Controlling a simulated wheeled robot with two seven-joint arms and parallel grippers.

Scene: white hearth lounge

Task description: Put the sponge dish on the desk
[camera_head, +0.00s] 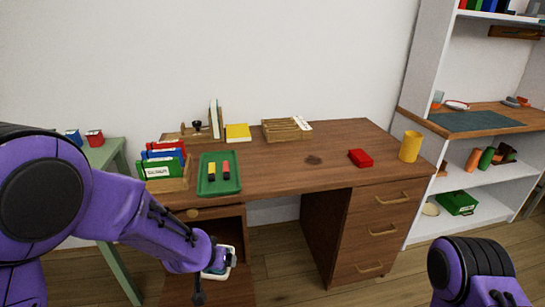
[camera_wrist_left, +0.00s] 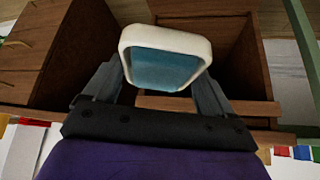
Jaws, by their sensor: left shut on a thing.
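The sponge dish (camera_head: 232,259) is a white rounded dish with a blue inside. In the head view it is low in front of the desk's left side, below the desktop. My left gripper (camera_head: 217,262) is shut on it. In the left wrist view the dish (camera_wrist_left: 165,55) sits between the two fingers of my left gripper (camera_wrist_left: 160,85). The wooden desk (camera_head: 280,178) stands against the wall, with bare top at its middle and front. My right arm shows at the lower right, but its gripper is out of view.
On the desk are a green tray (camera_head: 204,188) with small blocks, a file holder (camera_head: 178,184), a yellow book (camera_head: 237,131), a wooden organizer (camera_head: 282,131), a red box (camera_head: 360,158) and a yellow cup (camera_head: 410,147). A white shelf (camera_head: 428,72) stands at right.

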